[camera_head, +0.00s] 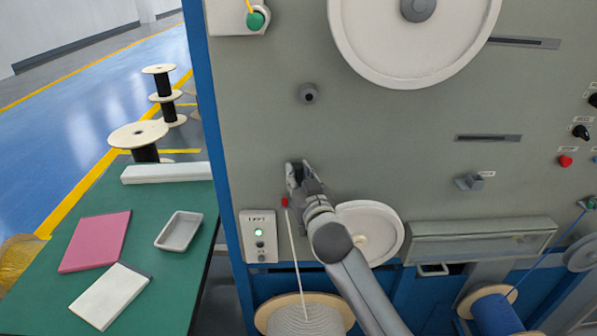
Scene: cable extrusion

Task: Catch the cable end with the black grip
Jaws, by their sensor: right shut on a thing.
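A pale cable (296,255) rises from the spool below to a small red end (285,202). My right gripper (292,172) is in front of the grey machine panel, just above the red cable end. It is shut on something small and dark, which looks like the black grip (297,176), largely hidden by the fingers. I cannot tell whether the grip touches the cable end. My left gripper is not in view.
A cable spool (335,300) stands below, with a white wheel (385,232) behind my arm. A control box (259,238) is left of the cable. A green table (60,290) holds a tray (179,231), a pink book (95,241) and a white one (108,297).

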